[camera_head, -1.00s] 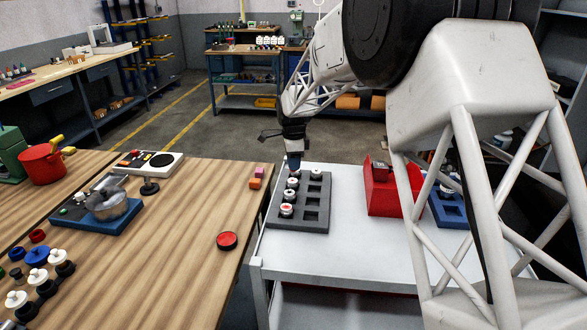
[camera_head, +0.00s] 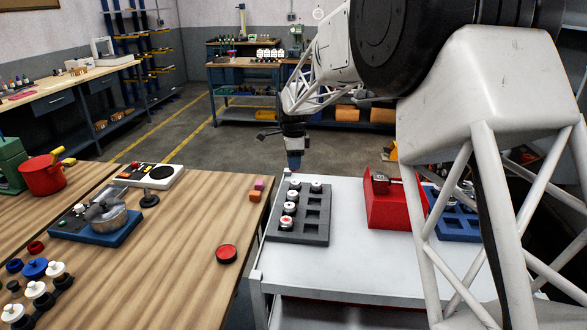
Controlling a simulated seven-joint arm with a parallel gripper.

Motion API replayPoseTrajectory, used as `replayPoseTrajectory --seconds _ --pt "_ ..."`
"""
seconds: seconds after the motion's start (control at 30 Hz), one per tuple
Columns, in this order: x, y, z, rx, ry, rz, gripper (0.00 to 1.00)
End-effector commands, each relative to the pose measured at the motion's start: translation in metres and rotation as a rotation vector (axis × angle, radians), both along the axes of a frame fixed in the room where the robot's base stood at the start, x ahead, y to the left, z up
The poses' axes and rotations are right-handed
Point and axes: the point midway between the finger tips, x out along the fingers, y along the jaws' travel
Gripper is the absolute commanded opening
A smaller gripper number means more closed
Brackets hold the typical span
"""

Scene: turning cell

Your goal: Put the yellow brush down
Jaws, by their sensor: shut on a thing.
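My gripper (camera_head: 294,160) hangs pointing down over the back left edge of the grey tray (camera_head: 299,239). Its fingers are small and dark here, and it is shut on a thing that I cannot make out. No yellow brush shows clearly at the gripper.
The grey tray holds several white-topped parts, with empty pockets on its right. A red bin (camera_head: 388,208) and a blue tray (camera_head: 457,228) stand further right on the white cart (camera_head: 345,262). The cart's front is clear. A red disc (camera_head: 227,254) lies on the wooden table.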

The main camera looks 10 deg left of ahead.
Motion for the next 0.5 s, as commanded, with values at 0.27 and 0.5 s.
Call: replayPoseTrajectory --seconds 0.27,0.5 --pt "-0.002 0.003 -0.001 0.0 0.0 0.006 0.06" --pt "-0.023 0.025 -0.006 0.0 0.001 0.052 0.06"
